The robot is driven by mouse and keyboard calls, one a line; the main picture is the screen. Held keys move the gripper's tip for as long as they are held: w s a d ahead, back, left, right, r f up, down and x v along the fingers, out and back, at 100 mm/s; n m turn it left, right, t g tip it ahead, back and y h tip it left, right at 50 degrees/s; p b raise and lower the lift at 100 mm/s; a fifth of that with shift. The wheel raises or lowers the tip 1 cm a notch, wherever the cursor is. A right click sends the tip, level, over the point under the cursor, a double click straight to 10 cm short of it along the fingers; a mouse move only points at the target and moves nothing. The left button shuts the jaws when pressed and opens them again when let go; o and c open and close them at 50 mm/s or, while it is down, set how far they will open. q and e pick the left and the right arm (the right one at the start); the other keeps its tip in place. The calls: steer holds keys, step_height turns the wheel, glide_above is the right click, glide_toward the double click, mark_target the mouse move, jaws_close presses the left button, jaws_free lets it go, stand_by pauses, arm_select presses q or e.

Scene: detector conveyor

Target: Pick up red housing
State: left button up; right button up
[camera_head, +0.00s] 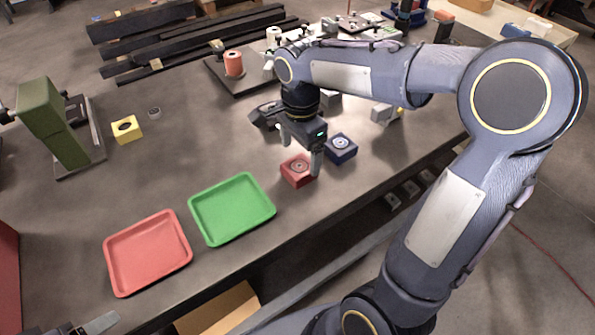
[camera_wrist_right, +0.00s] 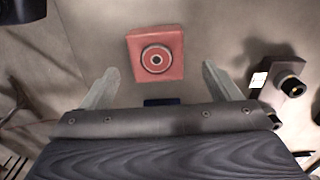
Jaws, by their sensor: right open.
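The red housing (camera_head: 297,171) is a small block with a round ringed socket on top, standing on the table near its front edge. In the right wrist view the red housing (camera_wrist_right: 156,55) lies ahead of and between the open fingers, with no contact visible. My right gripper (camera_head: 301,152) is open and empty, just above and beside the red housing; its two fingers show in the wrist view (camera_wrist_right: 160,70). Part of my left gripper (camera_head: 92,325) shows at the bottom left edge of the head view, mostly cut off.
A blue housing (camera_head: 342,148) stands close right of the red one. A green tray (camera_head: 236,235) and a red tray (camera_head: 118,282) lie to the left. A yellow housing (camera_head: 127,129) and a green press-like fixture (camera_head: 52,120) stand farther left. The table between is clear.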

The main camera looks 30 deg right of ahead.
mark_target(299, 165)
steer(key=f, duration=0.4)
steer(key=shift+s+a+f, duration=0.2)
steer(key=shift+f, duration=0.1)
steer(key=shift+r, duration=0.1)
steer(key=c, duration=1.3)
